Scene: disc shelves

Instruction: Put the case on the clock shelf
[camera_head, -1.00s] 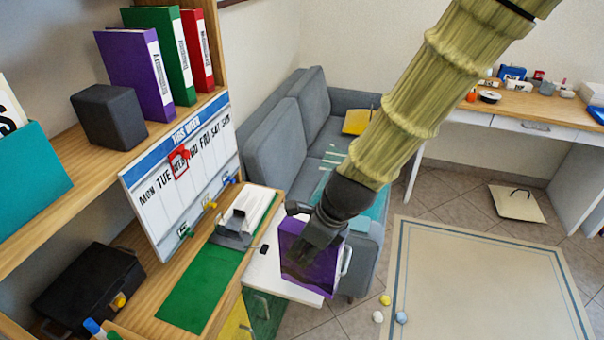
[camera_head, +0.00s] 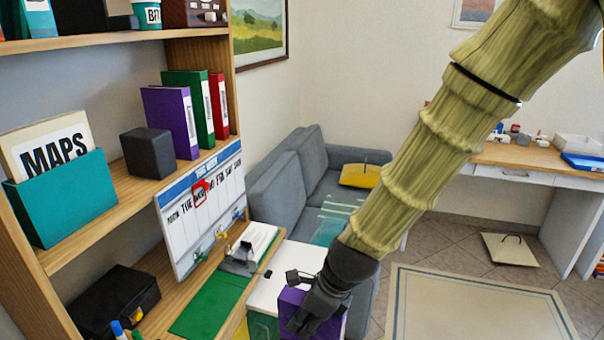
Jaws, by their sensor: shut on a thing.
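My gripper (camera_head: 312,305) is shut on a purple case (camera_head: 291,297) at the bottom of the view. Its dark fingers cover much of the case, and the frame's lower edge cuts the case off. The case is held in front of the bookcase, right of the green mat. No clock face shows clearly. The upper shelf (camera_head: 110,42) holds a brown box with knobs (camera_head: 195,12), cut off by the top edge; I cannot tell whether it is a clock.
The middle shelf (camera_head: 120,192) holds a teal MAPS file (camera_head: 65,200), a dark cube (camera_head: 149,153) and purple, green and red binders. A week board (camera_head: 200,215) leans below. A black box (camera_head: 112,300) stands lower left. A grey sofa (camera_head: 300,180) stands behind; a bamboo-like arm crosses the right.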

